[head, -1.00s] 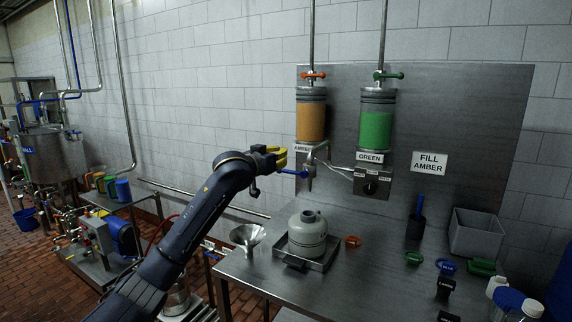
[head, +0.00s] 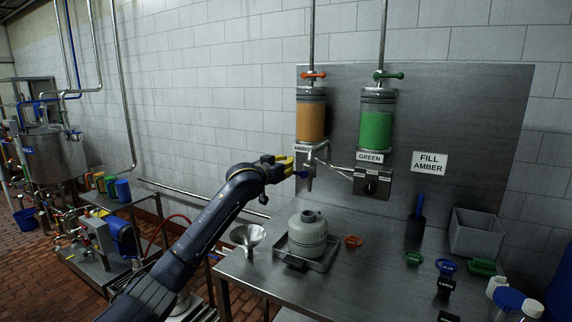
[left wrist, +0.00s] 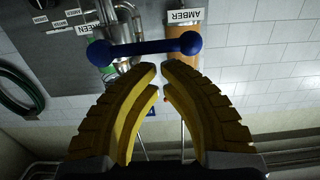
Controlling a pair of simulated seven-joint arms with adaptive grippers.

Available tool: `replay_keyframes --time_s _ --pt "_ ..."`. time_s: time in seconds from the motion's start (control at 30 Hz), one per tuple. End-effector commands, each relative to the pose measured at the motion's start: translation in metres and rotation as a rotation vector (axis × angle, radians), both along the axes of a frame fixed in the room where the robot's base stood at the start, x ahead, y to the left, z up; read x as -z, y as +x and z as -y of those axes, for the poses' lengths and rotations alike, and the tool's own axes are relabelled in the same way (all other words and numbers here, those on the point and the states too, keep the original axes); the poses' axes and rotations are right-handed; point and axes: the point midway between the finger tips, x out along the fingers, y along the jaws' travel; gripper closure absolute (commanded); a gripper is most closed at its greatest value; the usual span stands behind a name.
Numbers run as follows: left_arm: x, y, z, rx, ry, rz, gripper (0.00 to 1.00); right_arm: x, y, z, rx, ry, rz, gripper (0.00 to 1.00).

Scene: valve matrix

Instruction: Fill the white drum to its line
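The white drum (head: 307,238) stands upright on a square metal tray on the bench, below the spout (head: 309,180). A dark line runs round its body; its fill level cannot be seen. The blue tap handle (head: 302,174) sits at the spout and shows as a blue bar in the left wrist view (left wrist: 146,48). My left gripper (head: 287,166) is at the handle's left end in the head view. In the left wrist view its yellow fingers (left wrist: 160,68) are slightly apart, with the bar just beyond their tips. My right gripper is not in view.
The amber cylinder (head: 311,120) and green cylinder (head: 376,130) hang on the panel beside a "FILL AMBER" sign (head: 429,163). A selector knob (head: 370,188) is below the green one. A grey bin (head: 476,234) stands further right.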

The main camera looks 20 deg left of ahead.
Motion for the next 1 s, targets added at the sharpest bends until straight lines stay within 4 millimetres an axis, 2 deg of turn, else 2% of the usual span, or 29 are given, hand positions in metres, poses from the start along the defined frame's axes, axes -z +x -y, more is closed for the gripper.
replay_keyframes --time_s 1.0 --pt "0.012 0.001 -0.005 0.000 -0.170 -0.036 1.00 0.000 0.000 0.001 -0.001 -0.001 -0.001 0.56"
